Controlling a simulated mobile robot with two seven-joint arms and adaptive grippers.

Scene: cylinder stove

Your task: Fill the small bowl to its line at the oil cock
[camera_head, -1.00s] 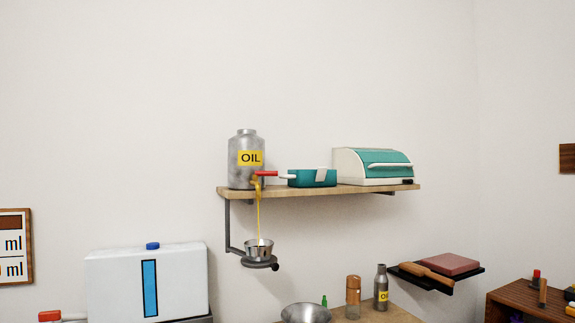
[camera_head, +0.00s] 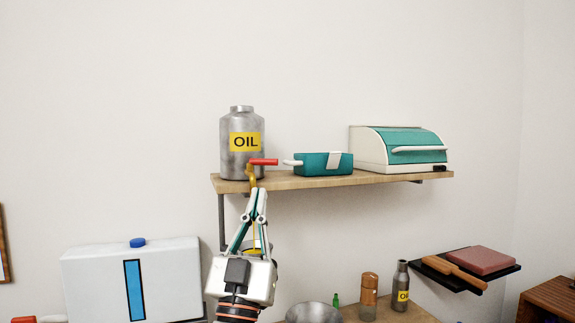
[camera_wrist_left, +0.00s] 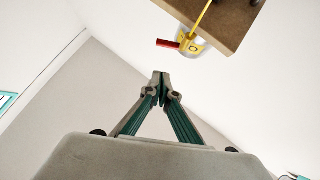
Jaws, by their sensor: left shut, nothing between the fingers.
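The silver oil can (camera_head: 238,125) with its yellow OIL label stands at the left end of the wall shelf. Its cock has a red handle (camera_head: 263,161) pointing right, and yellow oil (camera_head: 252,182) runs down from the spout. The wrist view also shows the red handle (camera_wrist_left: 168,43) and a yellow stream (camera_wrist_left: 201,17). My left gripper (camera_head: 259,190) points up, shut and empty, just below the handle and apart from it. The small bowl on its bracket is mostly hidden behind this gripper, so its fill level cannot be read. My right gripper is out of view.
A teal pan (camera_head: 318,164) and a teal-lidded box (camera_head: 400,150) stand right of the can on the shelf (camera_head: 290,182).

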